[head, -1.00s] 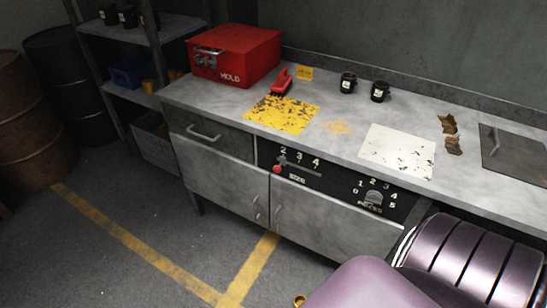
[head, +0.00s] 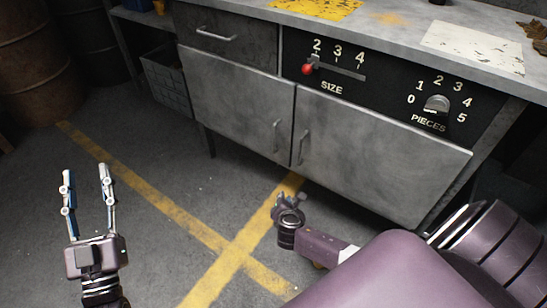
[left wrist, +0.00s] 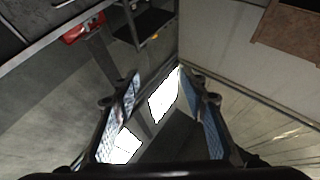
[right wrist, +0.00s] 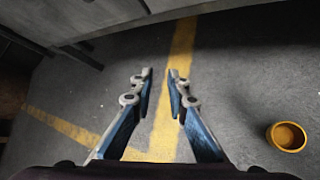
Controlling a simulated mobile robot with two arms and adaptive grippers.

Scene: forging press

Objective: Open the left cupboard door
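The left cupboard door (head: 235,98) is a grey metal panel under the drawer. It is closed, with a vertical bar handle (head: 277,136) near its right edge. My left gripper (head: 86,180) is open and empty, above the floor to the left of the cupboard and apart from it; its spread fingers also show in the left wrist view (left wrist: 158,85). My right gripper (head: 289,203) is low in front of the cupboard, apart from the handles. The right wrist view shows its fingers (right wrist: 160,75) apart with nothing between them.
The right cupboard door (head: 380,150) is closed, with its own handle (head: 302,148) beside the left one. A drawer (head: 230,40) and a control panel (head: 385,85) sit above. A yellow cup (right wrist: 288,136) shows in the right wrist view.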

